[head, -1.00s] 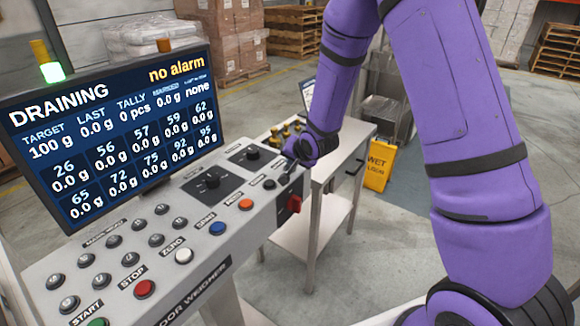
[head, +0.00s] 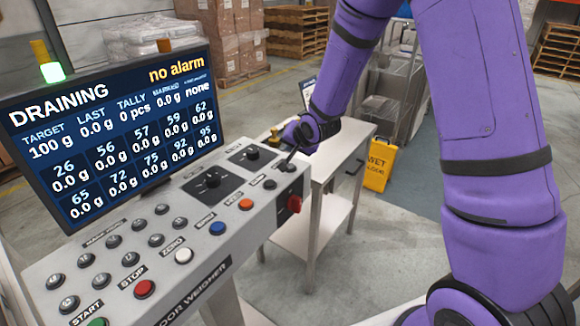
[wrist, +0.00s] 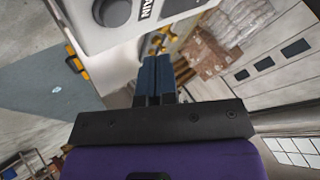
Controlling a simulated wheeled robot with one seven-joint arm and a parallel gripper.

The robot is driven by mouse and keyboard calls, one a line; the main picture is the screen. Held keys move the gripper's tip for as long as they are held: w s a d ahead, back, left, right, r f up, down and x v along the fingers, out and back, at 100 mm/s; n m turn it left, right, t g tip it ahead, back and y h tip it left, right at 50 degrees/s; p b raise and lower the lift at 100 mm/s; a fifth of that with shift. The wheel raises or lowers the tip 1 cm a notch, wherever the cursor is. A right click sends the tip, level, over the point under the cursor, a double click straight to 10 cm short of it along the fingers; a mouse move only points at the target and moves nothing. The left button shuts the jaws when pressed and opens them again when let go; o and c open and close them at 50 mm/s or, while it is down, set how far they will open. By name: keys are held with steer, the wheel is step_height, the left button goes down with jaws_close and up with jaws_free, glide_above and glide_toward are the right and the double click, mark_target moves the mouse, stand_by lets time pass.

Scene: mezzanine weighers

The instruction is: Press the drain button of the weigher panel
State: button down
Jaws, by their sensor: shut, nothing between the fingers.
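The weigher panel (head: 215,262) runs along the left in the head view, with its screen (head: 120,125) reading "DRAINING" and "no alarm". A dark round button (head: 288,167) sits near the panel's right end. In the wrist view a dark round button (wrist: 115,10) shows at the top edge, beside a partly cut label ending in "AIN" (wrist: 147,8).
Nearby on the panel are another dark button (head: 270,184), an orange button (head: 246,204), a blue button (head: 217,228) and a red switch (head: 294,204) on the end face. A side table (head: 340,150) stands behind. A yellow wet-floor sign (head: 379,165) is on the floor.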

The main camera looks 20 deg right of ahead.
steer(key=shift+r, duration=0.95)
steer(key=shift+s+r, duration=0.1)
steer(key=shift+r, duration=0.15)
steer(key=s+d+r+n+g+h, duration=0.1)
steer(key=s+d+r+n, duration=0.15)
steer(key=s+r, duration=0.6)
steer(key=s+d+r+n+g+h, duration=0.1)
steer(key=s+d+r, duration=0.2)
steer(key=s+r, duration=0.5)
steer(key=s+r+n+g, duration=0.1)
steer(key=s+r, duration=0.2)
steer(key=s, duration=0.7)
steer(key=s+r+n, duration=0.2)
steer(key=s+r, duration=0.1)
steer(key=s, duration=0.7)
steer(key=shift+s+d+g, duration=0.4)
